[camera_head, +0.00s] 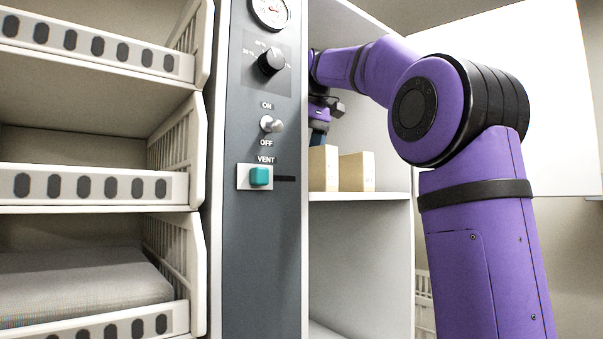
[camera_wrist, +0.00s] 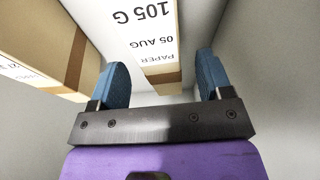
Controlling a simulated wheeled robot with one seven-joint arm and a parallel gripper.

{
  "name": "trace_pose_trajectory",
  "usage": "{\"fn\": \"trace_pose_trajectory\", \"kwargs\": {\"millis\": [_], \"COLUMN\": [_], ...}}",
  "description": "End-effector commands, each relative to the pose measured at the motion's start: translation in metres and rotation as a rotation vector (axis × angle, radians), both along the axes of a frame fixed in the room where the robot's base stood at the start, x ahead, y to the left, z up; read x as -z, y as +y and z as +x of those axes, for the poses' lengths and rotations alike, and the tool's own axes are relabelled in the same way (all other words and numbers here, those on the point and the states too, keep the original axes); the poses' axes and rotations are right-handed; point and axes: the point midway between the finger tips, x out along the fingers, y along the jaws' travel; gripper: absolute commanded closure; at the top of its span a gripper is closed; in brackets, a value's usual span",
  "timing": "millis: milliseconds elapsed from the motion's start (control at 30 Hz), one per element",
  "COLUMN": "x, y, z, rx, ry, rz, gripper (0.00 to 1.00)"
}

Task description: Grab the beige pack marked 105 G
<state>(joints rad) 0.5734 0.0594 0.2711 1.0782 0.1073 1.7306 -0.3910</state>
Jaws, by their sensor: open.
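The pack marked 105 G (camera_wrist: 152,42) shows in the wrist view at the top middle, its white label upside down with 05 AUG and PAPER, and a beige edge below. My gripper (camera_wrist: 163,78) is open, with blue fingers apart on either side of the pack's near end. I cannot tell whether a finger touches it. In the head view my gripper (camera_head: 318,132) is partly hidden at the top of the left beige pack (camera_head: 323,169). I cannot read the labels there.
Another beige pack (camera_wrist: 40,48) stands to the left in the wrist view. In the head view a right-hand pack (camera_head: 357,172) stands on the white shelf (camera_head: 375,196). A grey control panel (camera_head: 262,220) is close on the left, beside racks (camera_head: 95,187).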

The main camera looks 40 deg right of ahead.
Motion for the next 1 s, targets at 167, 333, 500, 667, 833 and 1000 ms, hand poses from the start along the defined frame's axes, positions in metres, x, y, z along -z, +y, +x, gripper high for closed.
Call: {"fn": "trace_pose_trajectory", "kwargs": {"millis": [167, 333, 500, 667, 833, 1000], "x": [0.024, 0.037, 0.038, 0.038, 0.038, 0.037], "y": [0.001, 0.002, 0.002, 0.002, 0.002, 0.002], "z": [0.009, 0.013, 0.014, 0.014, 0.014, 0.014], "rx": [0.001, 0.000, 0.000, 0.000, 0.000, 0.000], "ry": [0.002, 0.000, 0.000, 0.000, 0.000, -0.001], "rz": [0.000, -0.001, 0.000, 0.000, 0.000, -0.001], "gripper": [0.28, 0.28, 0.28, 0.48, 0.87, 0.93]}}
